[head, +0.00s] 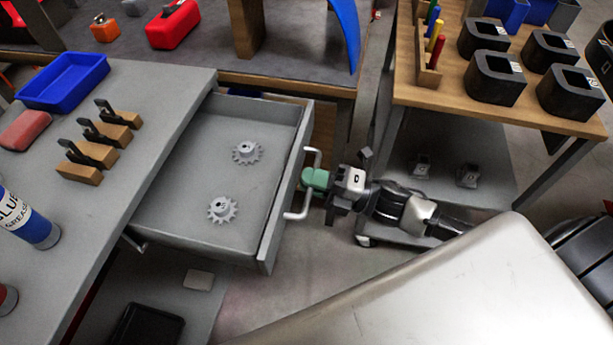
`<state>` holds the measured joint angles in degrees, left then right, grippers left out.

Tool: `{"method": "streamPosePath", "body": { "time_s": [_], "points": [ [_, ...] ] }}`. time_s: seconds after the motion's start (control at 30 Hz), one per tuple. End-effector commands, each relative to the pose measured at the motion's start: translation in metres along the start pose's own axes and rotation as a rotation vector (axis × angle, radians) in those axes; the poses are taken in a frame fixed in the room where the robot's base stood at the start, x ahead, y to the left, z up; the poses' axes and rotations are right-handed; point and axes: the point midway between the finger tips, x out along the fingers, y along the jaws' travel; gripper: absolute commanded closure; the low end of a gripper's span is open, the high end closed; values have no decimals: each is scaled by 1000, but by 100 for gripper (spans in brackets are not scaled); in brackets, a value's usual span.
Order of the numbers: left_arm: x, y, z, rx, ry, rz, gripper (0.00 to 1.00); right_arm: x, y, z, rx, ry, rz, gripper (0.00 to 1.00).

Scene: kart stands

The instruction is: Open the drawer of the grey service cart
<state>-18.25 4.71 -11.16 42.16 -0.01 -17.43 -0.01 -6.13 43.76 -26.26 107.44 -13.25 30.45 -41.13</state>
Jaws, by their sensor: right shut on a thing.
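The grey service cart (165,85) stands at the left. Its drawer (190,190) is pulled out to the right, with a wide part of its inside showing. Two grey gears, one toward the back (247,152) and one toward the front (222,209), lie flat on the drawer floor. The drawer's pale bar handle (298,215) is on its front panel. My right gripper (316,181) comes in from the right, its green fingertips shut on the handle at its middle. My left gripper is not in view.
A wooden-topped stand (440,92) with black holders (495,78) is at the right. A workbench (200,50) runs behind.

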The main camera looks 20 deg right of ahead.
Motion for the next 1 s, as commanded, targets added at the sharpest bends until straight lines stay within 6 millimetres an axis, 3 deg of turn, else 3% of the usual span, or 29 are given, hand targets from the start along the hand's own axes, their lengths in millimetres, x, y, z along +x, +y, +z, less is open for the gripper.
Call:
{"method": "streamPosePath", "body": {
  "time_s": [0.27,0.3,0.43,0.77,1.0],
  "points": [
    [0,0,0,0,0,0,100,0,-1,0,1,-1,-3,100],
    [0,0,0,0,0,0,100,0,-1,0,1,-2,-3,83],
    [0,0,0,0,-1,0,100,0,-1,0,1,-1,-2,63],
    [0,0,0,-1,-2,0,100,-3,-1,0,0,-1,-2,63],
    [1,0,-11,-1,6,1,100,-41,-3,0,2,-3,-6,63]
  ]
}}
